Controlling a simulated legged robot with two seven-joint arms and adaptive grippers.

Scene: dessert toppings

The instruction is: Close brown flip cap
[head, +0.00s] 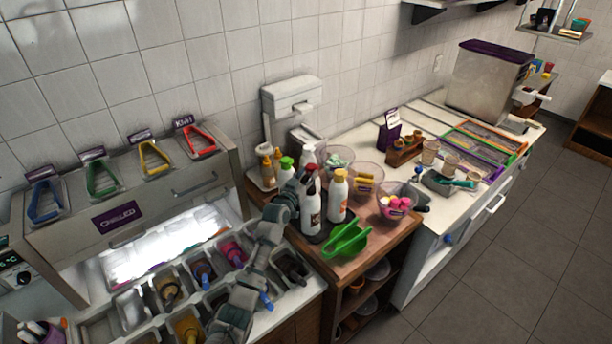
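A white squeeze bottle (311,212) with a dark reddish-brown cap (309,169) stands upright on a dark mat on the wooden counter. Whether its flip lid is open or shut is too small to tell. My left arm reaches up from the bottom of the head view. My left gripper (291,193) is just left of this bottle, near its upper part. Its fingers are small and partly lost against the bottles, so I cannot tell if they touch it or how wide they are. My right gripper is not in view.
A white bottle with a yellowish cap (338,198) stands close on the right. A green-capped bottle (286,171) and amber bottles (267,172) stand behind. Clear bowls (367,180) are at right; topping bins (205,275) are at left.

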